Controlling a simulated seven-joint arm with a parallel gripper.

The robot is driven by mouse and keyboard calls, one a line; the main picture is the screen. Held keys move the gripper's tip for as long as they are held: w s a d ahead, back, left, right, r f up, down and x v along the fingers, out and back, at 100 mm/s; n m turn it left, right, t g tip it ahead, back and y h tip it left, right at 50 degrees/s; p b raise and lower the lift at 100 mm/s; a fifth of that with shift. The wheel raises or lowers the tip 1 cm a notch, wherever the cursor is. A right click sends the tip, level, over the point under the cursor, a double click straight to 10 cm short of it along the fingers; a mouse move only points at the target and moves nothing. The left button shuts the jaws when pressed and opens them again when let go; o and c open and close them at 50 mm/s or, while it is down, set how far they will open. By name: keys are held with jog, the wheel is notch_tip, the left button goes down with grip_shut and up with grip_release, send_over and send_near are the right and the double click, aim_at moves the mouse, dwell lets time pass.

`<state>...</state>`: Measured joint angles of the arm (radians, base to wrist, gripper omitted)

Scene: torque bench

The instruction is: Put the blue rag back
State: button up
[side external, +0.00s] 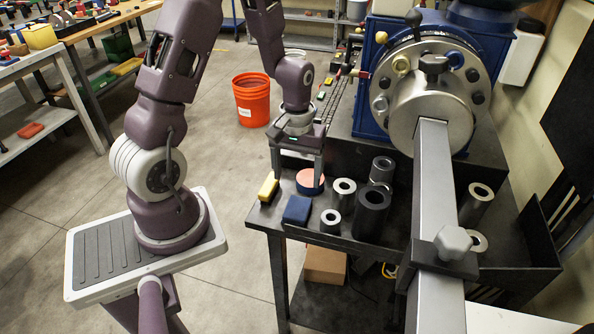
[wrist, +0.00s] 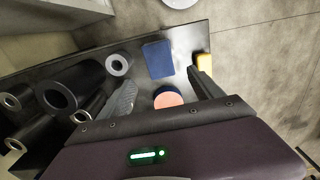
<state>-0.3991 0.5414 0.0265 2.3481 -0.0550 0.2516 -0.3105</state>
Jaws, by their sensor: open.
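The blue rag (side external: 296,209) looks like a flat, folded dark-blue rectangle. It lies near the front edge of the black bench, and in the wrist view (wrist: 158,58) it shows just beyond my fingertips. My gripper (side external: 298,179) points down over the bench, open, with nothing held. A round pad (side external: 310,181) with a salmon top and blue side is between or just below my fingers; I cannot tell the exact height. The pad also shows between the fingers in the wrist view (wrist: 168,98). The rag is apart from both fingers.
A yellow block (side external: 268,188) lies at the bench's left corner. Several metal and black hollow cylinders (side external: 371,212) stand to the right of the rag. A large chuck (side external: 430,105) with a long grey bar (side external: 436,190) rises further right. An orange bucket (side external: 251,99) stands on the floor.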

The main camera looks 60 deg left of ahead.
jog(key=s+d+r+m+t, duration=0.15)
jog(key=d+r+m, duration=0.35)
jog(key=r, duration=0.8)
jog(key=s+d+r+m+t, duration=0.4)
jog(key=s+d+r, duration=0.3)
jog(key=s+r, duration=0.3)
jog(key=shift+s, duration=0.95)
